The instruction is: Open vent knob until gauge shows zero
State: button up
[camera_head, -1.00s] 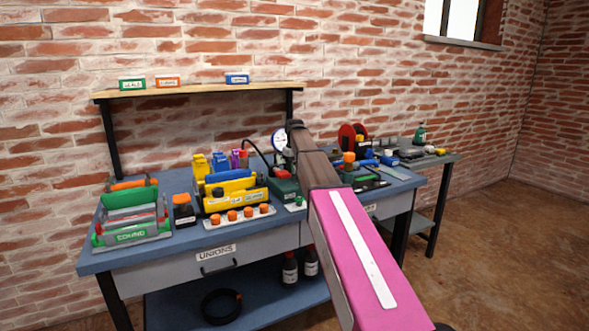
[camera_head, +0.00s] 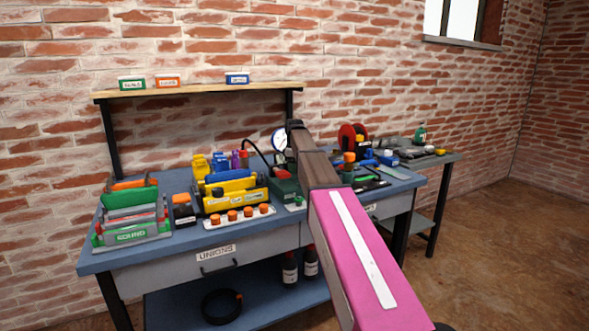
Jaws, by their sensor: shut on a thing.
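The gauge (camera_head: 279,140) is a round white dial with a blue rim, above the middle of the workbench. My arm covers its right side, and its needle is too small to read. A green box-like unit (camera_head: 283,188) stands below it, partly behind my arm, and a thin black hose (camera_head: 256,151) arches up to its left. I cannot make out the vent knob. My pink and brown arm reaches over the bench to a dark wrist end beside the gauge. The jaws of my gripper are hidden behind the arm.
A red reel (camera_head: 347,137) stands to the right. A shelf (camera_head: 195,90) spans the back left. The floor at right is clear.

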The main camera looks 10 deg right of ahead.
dwell(0.4)
jog(key=o, duration=0.9)
jog(key=shift+r, duration=0.1)
notch_tip(320, 180, up, 11)
jog(key=shift+f, duration=0.2)
